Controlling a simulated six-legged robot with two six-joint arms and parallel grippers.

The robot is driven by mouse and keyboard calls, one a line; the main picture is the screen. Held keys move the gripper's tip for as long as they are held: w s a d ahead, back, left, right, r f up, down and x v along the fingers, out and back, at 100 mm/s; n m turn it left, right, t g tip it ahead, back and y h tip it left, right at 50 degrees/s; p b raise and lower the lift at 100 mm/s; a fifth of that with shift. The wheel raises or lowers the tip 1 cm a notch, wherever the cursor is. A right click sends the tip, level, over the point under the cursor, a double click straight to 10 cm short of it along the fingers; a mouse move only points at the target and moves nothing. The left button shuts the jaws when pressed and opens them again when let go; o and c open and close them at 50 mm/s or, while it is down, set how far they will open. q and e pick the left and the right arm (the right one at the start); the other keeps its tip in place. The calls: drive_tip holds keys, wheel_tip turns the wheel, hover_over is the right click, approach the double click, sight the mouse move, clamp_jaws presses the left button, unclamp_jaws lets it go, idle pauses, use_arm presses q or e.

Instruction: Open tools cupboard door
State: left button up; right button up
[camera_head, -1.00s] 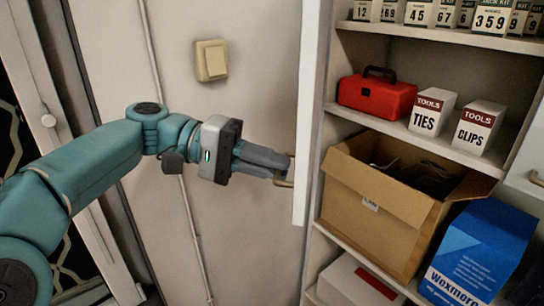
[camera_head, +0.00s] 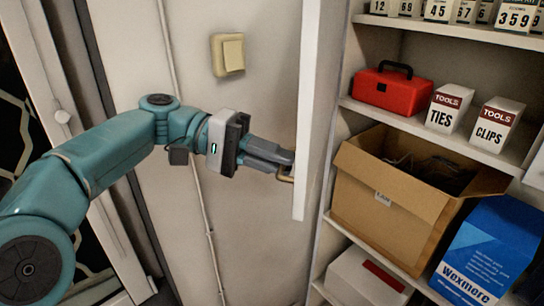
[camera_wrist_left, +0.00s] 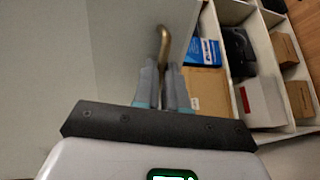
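The tools cupboard door (camera_head: 311,110) is a pale panel seen nearly edge-on, standing open at the left of the shelves. My left gripper (camera_head: 286,168) is at the door's handle on its left face. The brass handle (camera_head: 287,178) is partly hidden by the fingers. In the left wrist view the handle (camera_wrist_left: 163,40) runs between the two fingers (camera_wrist_left: 163,75), which are closed around it. The door (camera_wrist_left: 140,40) fills the upper left of that view. My right gripper is in neither view.
The open cupboard shelves (camera_head: 500,150) hold a red toolbox (camera_head: 392,88), white TIES (camera_head: 449,107) and CLIPS (camera_head: 496,124) boxes, a cardboard box (camera_head: 385,205) and a blue box (camera_head: 485,250). A light switch (camera_head: 229,55) is on the wall behind my arm.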

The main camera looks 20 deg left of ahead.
use_arm(q)
drive_tip(key=o, duration=0.3)
drive_tip(key=shift+f, duration=0.15)
drive_tip(key=shift+o, duration=0.2)
